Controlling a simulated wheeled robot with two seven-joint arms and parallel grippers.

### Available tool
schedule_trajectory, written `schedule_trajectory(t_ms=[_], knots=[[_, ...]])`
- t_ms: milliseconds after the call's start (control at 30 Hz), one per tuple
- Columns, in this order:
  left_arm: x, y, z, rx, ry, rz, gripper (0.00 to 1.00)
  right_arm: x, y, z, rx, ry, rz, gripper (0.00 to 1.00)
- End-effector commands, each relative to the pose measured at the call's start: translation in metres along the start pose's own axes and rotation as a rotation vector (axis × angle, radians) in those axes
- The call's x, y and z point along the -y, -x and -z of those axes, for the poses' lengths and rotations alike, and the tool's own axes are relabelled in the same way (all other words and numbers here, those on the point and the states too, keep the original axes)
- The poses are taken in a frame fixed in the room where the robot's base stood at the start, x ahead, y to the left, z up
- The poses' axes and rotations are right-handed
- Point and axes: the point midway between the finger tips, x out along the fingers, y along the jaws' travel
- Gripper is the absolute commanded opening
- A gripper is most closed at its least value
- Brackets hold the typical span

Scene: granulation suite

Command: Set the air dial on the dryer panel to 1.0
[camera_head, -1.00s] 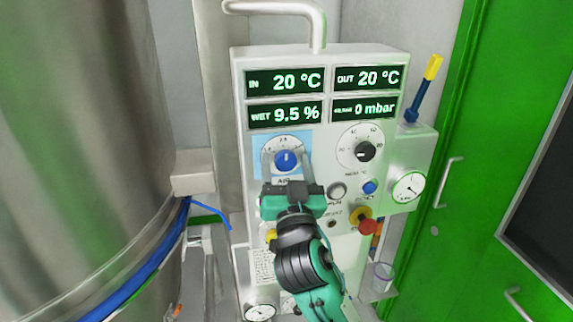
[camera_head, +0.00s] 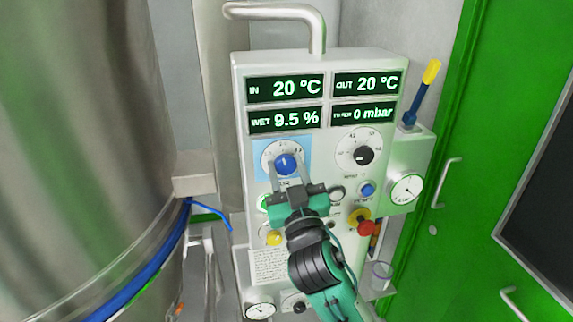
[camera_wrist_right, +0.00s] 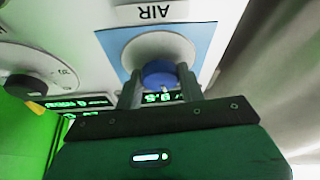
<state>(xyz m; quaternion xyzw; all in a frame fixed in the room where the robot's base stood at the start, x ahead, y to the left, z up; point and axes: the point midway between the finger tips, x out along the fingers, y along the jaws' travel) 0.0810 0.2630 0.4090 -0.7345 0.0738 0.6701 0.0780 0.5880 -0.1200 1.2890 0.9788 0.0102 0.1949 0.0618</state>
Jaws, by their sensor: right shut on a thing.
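The dryer panel (camera_head: 237,190) is a pale box with several dark displays reading 20 °C, 20 °C, 9.5 % and 0 mbar. The air dial (camera_head: 287,165) is a blue knob on a white scale disc with a light blue backing, at the panel's left. My right gripper (camera_head: 288,172) is shut on the knob, one finger on each side. In the right wrist view the blue air dial (camera_wrist_right: 158,74) sits between the two fingers (camera_wrist_right: 160,88). The pointer's exact reading is too small to tell. My left gripper is not in view.
A second dial with a black knob (camera_head: 363,155) sits to the right. Below are a blue button (camera_head: 367,189), a red emergency knob (camera_head: 364,228) and a round gauge (camera_head: 407,188). A large steel vessel (camera_head: 90,130) stands left; a green door (camera_head: 470,200) is at right.

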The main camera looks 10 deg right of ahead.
Motion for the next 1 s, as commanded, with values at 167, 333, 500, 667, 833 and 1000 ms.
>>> schedule_trajectory(t_ms=[167,333,500,667,833,1000], knots=[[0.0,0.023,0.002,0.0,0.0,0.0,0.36,-0.002,-0.002,0.004,0.003,0.158,0.067,0.17],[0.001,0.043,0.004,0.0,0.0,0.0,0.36,-0.003,-0.002,0.005,0.002,0.308,0.128,0.17],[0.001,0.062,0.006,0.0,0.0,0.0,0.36,-0.004,-0.002,0.005,0.003,0.444,0.186,0.17],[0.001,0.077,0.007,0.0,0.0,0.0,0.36,-0.004,-0.002,0.005,0.002,0.553,0.231,0.17],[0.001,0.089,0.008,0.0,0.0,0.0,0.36,-0.004,-0.002,0.004,0.001,0.638,0.266,0.17],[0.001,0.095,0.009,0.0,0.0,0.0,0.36,-0.004,-0.001,0.003,0.0,0.692,0.287,0.17]])
